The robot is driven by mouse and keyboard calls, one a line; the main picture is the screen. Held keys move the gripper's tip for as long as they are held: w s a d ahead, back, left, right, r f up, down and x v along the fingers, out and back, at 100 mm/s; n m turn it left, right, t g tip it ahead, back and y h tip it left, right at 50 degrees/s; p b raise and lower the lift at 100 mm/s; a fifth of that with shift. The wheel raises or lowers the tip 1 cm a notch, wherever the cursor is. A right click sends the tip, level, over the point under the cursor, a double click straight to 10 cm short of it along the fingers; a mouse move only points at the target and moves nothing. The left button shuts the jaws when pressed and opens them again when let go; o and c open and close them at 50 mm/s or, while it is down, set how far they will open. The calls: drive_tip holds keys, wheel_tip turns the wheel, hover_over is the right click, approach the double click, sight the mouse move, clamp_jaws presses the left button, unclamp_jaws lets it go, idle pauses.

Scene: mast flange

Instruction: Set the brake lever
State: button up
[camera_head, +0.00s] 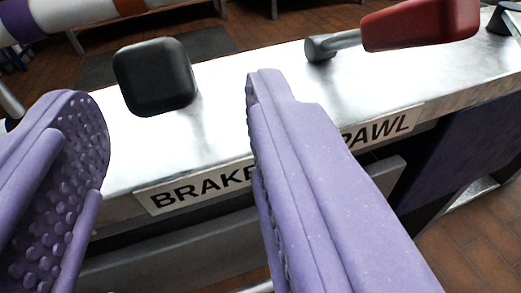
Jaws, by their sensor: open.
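The brake lever shows as a black block-shaped knob (155,77) above the label "BRAKE" (200,188) on a shiny metal panel (215,125). My gripper (178,110) has two purple padded fingers, spread wide apart. The left finger is at the lower left of the picture and the right finger rises through the middle. The black knob appears between and beyond the fingertips, with nothing gripped. The right finger covers part of the "BRAKE" label. The lever's shaft below the knob is hidden.
A red handle (420,25) on a metal stub stands at the right, near the partly covered label "PAWL" (385,128). A striped bar (75,12) crosses the upper left. A tiled floor (470,235) shows beyond the panel's edge.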

sight(156, 52)
drive_tip(key=shift+s+d+r+n+y, duration=0.15)
drive_tip(key=shift+s+d+n+y, duration=0.05)
drive_tip(key=shift+s+n+y, duration=0.35)
drive_tip(key=shift+s+d+r+n+y, duration=0.1)
drive_tip(key=shift+s+d+n+y, duration=0.05)
drive_tip(key=shift+s+n+y, duration=0.35)
drive_tip(key=shift+n+t+y, duration=0.25)
drive_tip(key=shift+t, duration=0.05)
drive_tip(key=b+x, duration=0.2)
drive_tip(key=x, duration=0.4)
drive_tip(key=shift+w+f, duration=0.1)
drive_tip(key=shift+w, duration=0.3)
drive_tip(key=shift+w+a, duration=0.2)
drive_tip(key=shift+w, duration=0.3)
clamp_jaws()
